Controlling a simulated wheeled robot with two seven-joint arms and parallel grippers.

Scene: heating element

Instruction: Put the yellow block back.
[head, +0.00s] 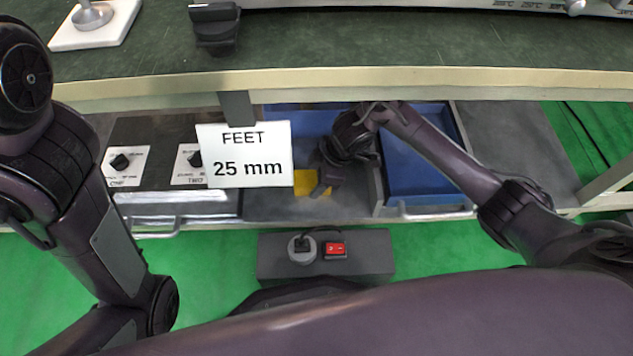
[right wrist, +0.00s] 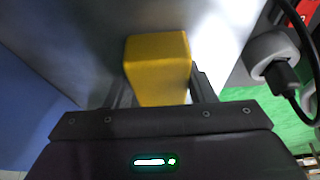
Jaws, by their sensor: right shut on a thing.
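The yellow block (head: 305,182) is on or just above the grey lower shelf, beside the right edge of the white "FEET 25 mm" sign (head: 245,155). It also shows large in the right wrist view (right wrist: 158,68), between the two fingers. My right gripper (head: 322,185) is shut on the block. In the right wrist view (right wrist: 158,95) the block sticks out beyond the fingers over a grey surface. I cannot tell whether the block touches that surface. My left arm comes in from the left, but its gripper is not in view.
A blue tray (head: 420,195) lies right of the block. A grey socket box (head: 325,262) with a red switch is in front, above the green floor. The green worktop (head: 400,45) overhangs the shelf.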

